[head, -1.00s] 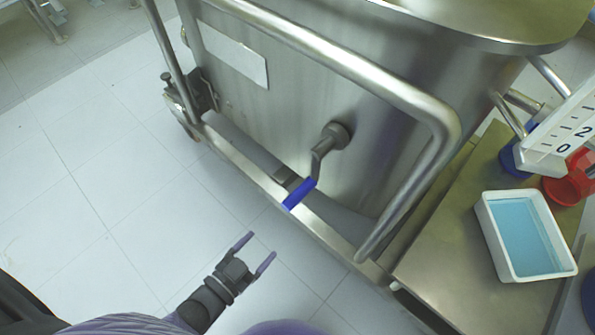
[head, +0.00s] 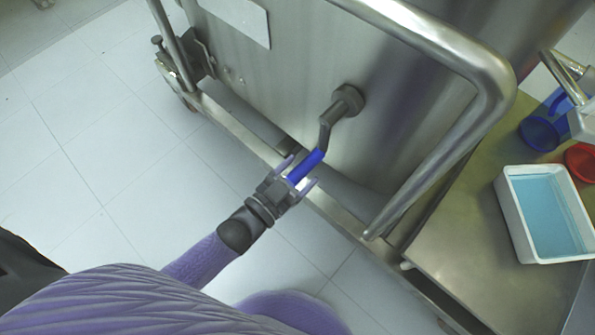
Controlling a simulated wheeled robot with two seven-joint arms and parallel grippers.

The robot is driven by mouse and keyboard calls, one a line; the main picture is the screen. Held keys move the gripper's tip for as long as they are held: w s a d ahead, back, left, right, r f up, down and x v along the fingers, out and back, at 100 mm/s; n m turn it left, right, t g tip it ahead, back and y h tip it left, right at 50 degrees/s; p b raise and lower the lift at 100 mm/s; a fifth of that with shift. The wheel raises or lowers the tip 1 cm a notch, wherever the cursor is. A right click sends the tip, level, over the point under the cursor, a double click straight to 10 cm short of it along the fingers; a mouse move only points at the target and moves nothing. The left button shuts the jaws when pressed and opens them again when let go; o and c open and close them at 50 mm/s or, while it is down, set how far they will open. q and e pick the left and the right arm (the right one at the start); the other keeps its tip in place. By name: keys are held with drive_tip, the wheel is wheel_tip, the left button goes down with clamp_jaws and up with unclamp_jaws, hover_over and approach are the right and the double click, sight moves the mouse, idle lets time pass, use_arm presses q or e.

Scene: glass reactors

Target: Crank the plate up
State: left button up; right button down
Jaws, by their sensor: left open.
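A crank with a grey arm (head: 327,128) and a blue handle (head: 306,165) sticks out of the side of a steel vessel (head: 290,75). The crank arm hangs down from its hub, with the handle pointing down and left. My left gripper (head: 301,177) is open, with its two fingers on either side of the lower end of the blue handle. I cannot tell whether the fingers touch it. No plate that the crank moves can be made out. My right gripper is not in view.
A bent steel rail (head: 470,50) runs around the vessel, and a lower frame bar (head: 240,130) passes below the crank. At right, a steel bench (head: 470,235) holds a white tray (head: 513,220) of blue liquid and blue and red containers. Tiled floor at left is clear.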

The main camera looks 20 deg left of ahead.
use_arm(q)
clamp_jaws()
idle(1.4)
